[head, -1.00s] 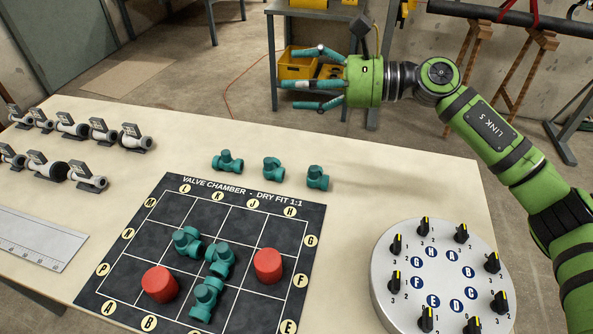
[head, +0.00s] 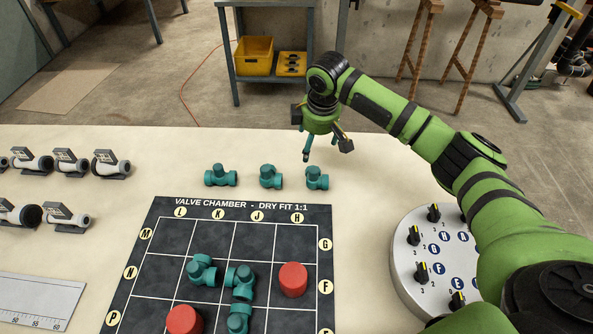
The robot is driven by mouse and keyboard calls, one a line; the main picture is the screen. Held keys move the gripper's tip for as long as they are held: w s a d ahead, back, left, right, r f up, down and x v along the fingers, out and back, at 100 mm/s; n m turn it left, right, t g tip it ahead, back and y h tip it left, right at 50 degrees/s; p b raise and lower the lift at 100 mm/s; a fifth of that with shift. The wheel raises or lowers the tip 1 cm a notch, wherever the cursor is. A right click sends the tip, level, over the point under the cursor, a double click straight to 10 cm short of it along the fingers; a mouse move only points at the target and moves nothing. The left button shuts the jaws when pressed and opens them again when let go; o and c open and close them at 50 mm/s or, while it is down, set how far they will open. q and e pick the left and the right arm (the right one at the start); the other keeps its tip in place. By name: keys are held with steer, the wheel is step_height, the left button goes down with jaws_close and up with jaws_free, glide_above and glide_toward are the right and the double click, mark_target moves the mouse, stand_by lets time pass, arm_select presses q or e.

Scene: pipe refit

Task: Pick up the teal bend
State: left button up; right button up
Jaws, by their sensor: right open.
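Three teal pipe fittings stand in a row on the table behind the board. The right one (head: 317,178) looks like a bend, with a short upright end and a side end. The middle one (head: 270,176) is also short, and I cannot tell its shape surely. The left one (head: 220,175) looks like a tee. My right gripper (head: 326,150) points down, open and empty, above and slightly behind the right fitting, apart from it. My left gripper is out of view.
The dark gridded board (head: 180,240) holds several teal fittings and two red cylinders (head: 293,279). Grey valves (head: 110,163) stand at the left. A round dial plate (head: 405,265) is at the right, partly behind my arm. Bare table lies around the right fitting.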

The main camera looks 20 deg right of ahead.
mark_target(315, 175)
steer(key=s, duration=0.1)
steer(key=s+a+g, duration=0.1)
steer(key=s+g, duration=0.1)
steer(key=shift+s+a+f+m, duration=0.15)
steer(key=shift+s+f+m, duration=0.15)
steer(key=shift+f+m, duration=0.1)
steer(key=shift+s+f+g, duration=0.25)
steer(key=shift+f+g, duration=0.05)
step_height(315, 175, down, 6)
steer(key=shift+f+p, duration=0.25)
steer(key=shift+p, duration=0.5)
steer(key=c, duration=1.2)
